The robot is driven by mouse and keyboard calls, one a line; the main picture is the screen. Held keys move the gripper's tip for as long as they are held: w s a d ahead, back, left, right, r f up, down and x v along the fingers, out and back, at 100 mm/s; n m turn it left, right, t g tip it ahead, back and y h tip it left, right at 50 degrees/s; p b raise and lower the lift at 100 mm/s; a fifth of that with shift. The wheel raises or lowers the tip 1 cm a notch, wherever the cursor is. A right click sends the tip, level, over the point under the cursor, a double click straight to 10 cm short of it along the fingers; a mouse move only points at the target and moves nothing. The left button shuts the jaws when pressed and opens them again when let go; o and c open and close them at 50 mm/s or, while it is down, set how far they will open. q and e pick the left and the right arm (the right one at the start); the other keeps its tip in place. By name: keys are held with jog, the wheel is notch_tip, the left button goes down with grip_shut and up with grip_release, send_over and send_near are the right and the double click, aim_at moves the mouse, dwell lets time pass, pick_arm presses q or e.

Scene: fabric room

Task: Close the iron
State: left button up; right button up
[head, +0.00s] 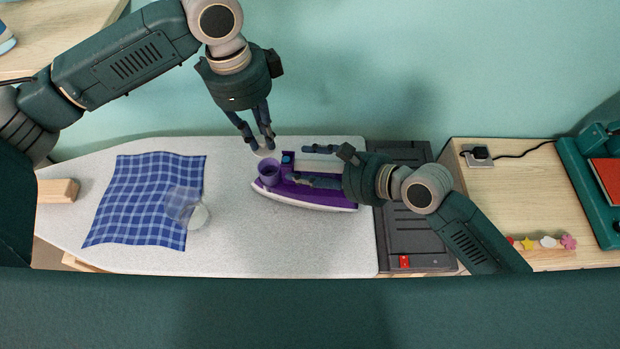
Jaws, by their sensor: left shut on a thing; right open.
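A blue checked cloth (140,200) lies on the board, with a clear cup (183,207) tipped on its right edge. A wooden block (58,190) is at the far left. A dark grey panel (415,235) with a red switch and a wooden table (510,185) stand to the right.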

grip_shut()
pick_arm(q)
jog(key=shift+f, duration=0.1)
dwell(0.3)
jog(key=f, duration=0.2)
jog(key=w+f, duration=0.1)
jog(key=f, duration=0.2)
jog(key=shift+w+d, duration=0.1)
jog(key=shift+d, duration=0.1)
pick_arm(e)
jog(key=shift+s+f, duration=0.1)
jog(key=shift+f, duration=0.1)
